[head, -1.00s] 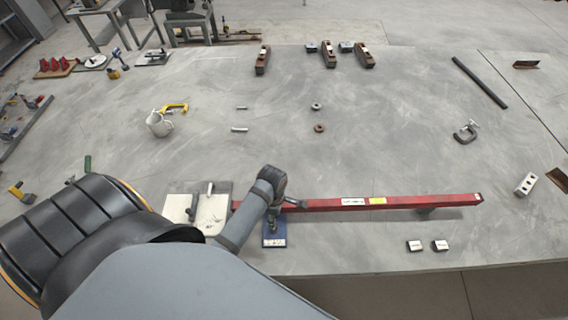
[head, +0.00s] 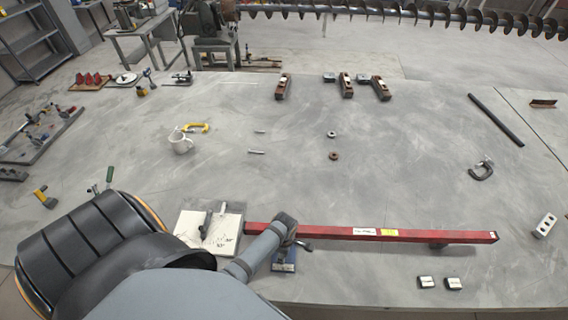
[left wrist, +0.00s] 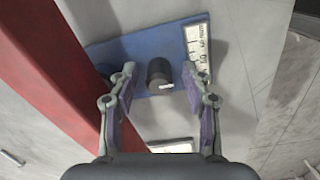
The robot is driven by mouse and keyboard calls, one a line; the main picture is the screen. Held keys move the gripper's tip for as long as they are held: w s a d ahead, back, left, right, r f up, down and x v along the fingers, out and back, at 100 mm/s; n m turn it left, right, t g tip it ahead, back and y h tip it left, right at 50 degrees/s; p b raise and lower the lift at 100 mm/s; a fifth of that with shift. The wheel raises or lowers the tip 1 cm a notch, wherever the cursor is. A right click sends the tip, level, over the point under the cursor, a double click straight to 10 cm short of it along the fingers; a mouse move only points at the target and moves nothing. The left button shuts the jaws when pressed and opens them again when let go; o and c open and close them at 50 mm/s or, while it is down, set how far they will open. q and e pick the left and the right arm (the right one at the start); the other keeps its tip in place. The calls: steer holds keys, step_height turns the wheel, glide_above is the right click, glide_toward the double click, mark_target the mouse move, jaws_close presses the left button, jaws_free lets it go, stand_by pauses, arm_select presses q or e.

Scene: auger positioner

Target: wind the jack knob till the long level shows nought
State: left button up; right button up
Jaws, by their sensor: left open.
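The long red level (head: 430,236) lies across the front of the table, with a white label and a yellow patch (head: 389,232) near its middle. I cannot read any value there. The blue jack (head: 284,262) is by the level's left part, mostly hidden under my left gripper (head: 296,243) in the head view. In the left wrist view, the jack's black knob (left wrist: 160,74) stands above its blue base (left wrist: 130,42). My left gripper (left wrist: 160,78) is open, its fingers on either side of the knob with gaps visible. The level shows at left (left wrist: 50,70).
A cream plate (head: 225,233) with writing and a dark-handled tool lies left of the jack. Two small blocks (head: 440,283) sit before the level. A mug (head: 180,142), clamps and wooden planes stand farther back. An auger (head: 400,12) spans the top.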

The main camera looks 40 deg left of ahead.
arm_select(q)
jaws_close()
steer(key=shift+w+m, duration=0.1)
steer(key=shift+m, duration=0.2)
